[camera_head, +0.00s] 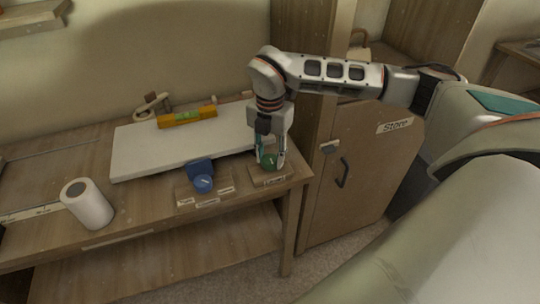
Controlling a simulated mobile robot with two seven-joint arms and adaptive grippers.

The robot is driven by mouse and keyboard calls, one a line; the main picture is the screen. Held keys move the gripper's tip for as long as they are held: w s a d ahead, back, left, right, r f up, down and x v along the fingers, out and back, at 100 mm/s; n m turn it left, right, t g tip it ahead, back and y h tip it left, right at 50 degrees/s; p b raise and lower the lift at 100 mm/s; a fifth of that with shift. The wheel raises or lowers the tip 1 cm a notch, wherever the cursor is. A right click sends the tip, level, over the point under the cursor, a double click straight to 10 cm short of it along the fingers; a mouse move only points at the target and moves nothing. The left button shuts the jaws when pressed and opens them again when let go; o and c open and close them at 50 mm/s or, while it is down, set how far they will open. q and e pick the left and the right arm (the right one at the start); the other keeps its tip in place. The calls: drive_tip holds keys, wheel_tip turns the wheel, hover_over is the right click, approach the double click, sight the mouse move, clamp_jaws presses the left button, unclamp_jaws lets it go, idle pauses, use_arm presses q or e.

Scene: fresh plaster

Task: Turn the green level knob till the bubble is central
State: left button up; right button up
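The green knob (269,161) sits on a small labelled wooden block (271,178) at the right front corner of the bench. My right gripper (270,162) points down over it, with one finger on each side of the knob. I cannot tell whether the fingers touch it. A yellow spirit level (187,117) with a green vial lies near the back of a white board (150,151), which looks tilted. The bubble is too small to make out. My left gripper is not in view.
A blue knob (203,183) on another labelled block stands left of the green one. A white roll (87,203) stands at the front left of the bench (142,208). A wooden cabinet (356,180) marked "Store" is close on the right.

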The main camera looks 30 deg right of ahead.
sight(270, 158)
drive_tip(key=o, duration=0.4)
drive_tip(key=shift+c, duration=0.2)
drive_tip(key=shift+r, duration=0.1)
wheel_tip(270, 158, up, 12)
drive_tip(key=shift+s, duration=0.1)
idle(0.6)
